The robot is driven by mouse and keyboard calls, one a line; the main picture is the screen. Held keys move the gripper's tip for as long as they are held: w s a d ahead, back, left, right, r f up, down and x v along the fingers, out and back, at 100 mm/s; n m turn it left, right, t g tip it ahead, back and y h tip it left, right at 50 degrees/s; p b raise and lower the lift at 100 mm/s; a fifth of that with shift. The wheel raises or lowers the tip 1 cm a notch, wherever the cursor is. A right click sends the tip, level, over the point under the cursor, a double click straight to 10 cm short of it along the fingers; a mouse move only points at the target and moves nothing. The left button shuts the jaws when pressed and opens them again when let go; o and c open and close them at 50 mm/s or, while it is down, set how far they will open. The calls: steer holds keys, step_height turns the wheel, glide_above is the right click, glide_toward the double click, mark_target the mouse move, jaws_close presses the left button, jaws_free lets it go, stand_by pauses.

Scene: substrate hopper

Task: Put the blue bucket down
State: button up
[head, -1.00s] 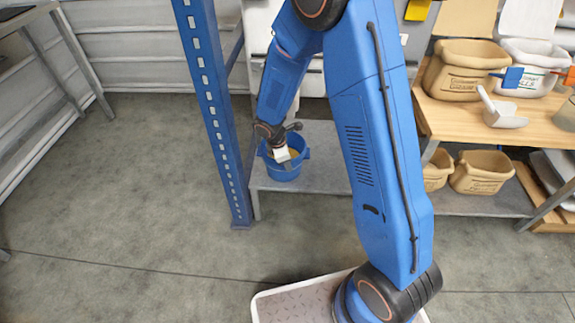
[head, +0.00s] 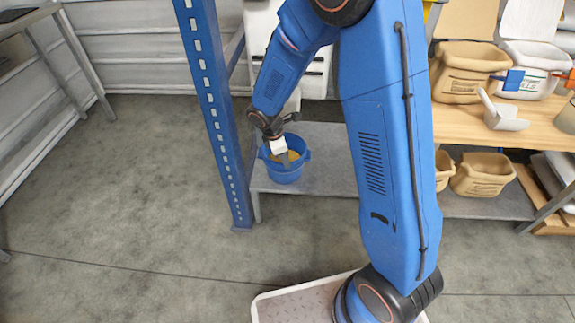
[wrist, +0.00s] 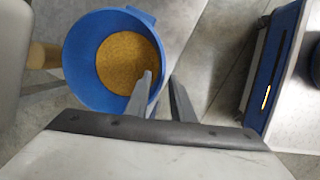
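In the wrist view the bucket (wrist: 78,62) shows from above, holding yellow-brown grain (wrist: 127,62). My gripper (head: 285,162) reaches down over the bucket's near side. In the wrist view its two fingers (wrist: 161,85) stand apart with a visible gap, one over the bucket's opening and one just outside the rim. Whether a finger touches the wall is hard to tell.
A blue perforated post (head: 218,115) stands just left of the bucket. Tan bins (head: 482,175) sit further right on the lower shelf. The wooden top (head: 460,122) above bears more bins and a scoop (head: 502,114). The shelf right of the bucket is partly hidden by my arm.

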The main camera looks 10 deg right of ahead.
steer(key=v, duration=0.6)
steer(key=shift+r, duration=0.3)
steer(key=s+d+r+m, duration=0.5)
steer(key=s+d+r, duration=0.1)
steer(key=r, duration=0.4)
steer(key=s+d+r+m+t+y, duration=0.1)
steer(key=s+r+m, duration=0.3)
steer(key=s, duration=0.4)
steer(key=s+d+r+m+t+y, duration=0.1)
steer(key=s+d+r+m, duration=0.3)
steer(key=s, duration=0.4)
steer(key=s+d+r+m+t, duration=0.1)
steer(key=s+d+r+m, duration=0.2)
steer(key=s, duration=0.5)
steer(key=shift+s+r+m+t+y, duration=0.35)
steer(key=shift+r+m, duration=0.2)
steer(key=shift+m, duration=0.35)
steer(key=shift+o, duration=0.4)
steer(key=shift+d, duration=0.1)
